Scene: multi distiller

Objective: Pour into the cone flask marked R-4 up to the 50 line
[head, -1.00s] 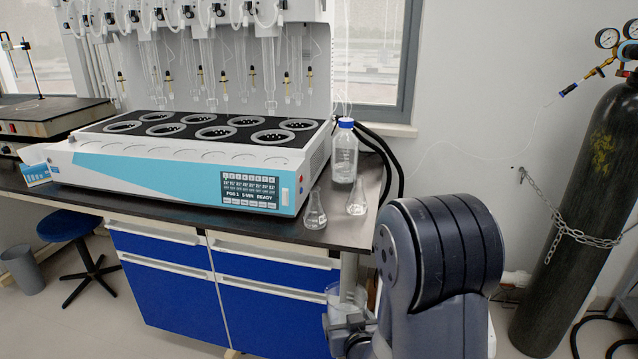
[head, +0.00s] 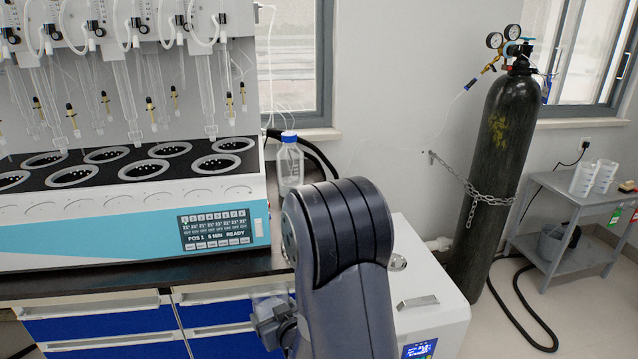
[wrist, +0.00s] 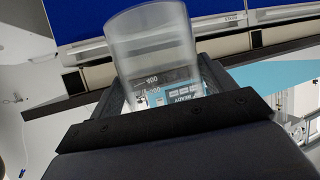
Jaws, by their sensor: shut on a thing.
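My gripper (head: 272,320) is low in front of the bench's blue drawers, left of my arm. It is shut on a clear beaker (wrist: 150,45), which fills the upper middle of the wrist view. Printed marks show on the beaker's wall, one reading 400. The beaker appears tilted in the wrist view, and its liquid level cannot be told. In the head view the beaker is faint and partly hidden by the gripper. No cone flask shows now; my arm covers that part of the bench, so the R-4 mark cannot be read.
A blue-capped bottle (head: 290,163) stands at the bench's right end beside the multi distiller (head: 120,235). A white floor unit (head: 430,310) is right of my arm. A chained dark gas cylinder (head: 497,170) and a grey cart (head: 560,215) stand farther right.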

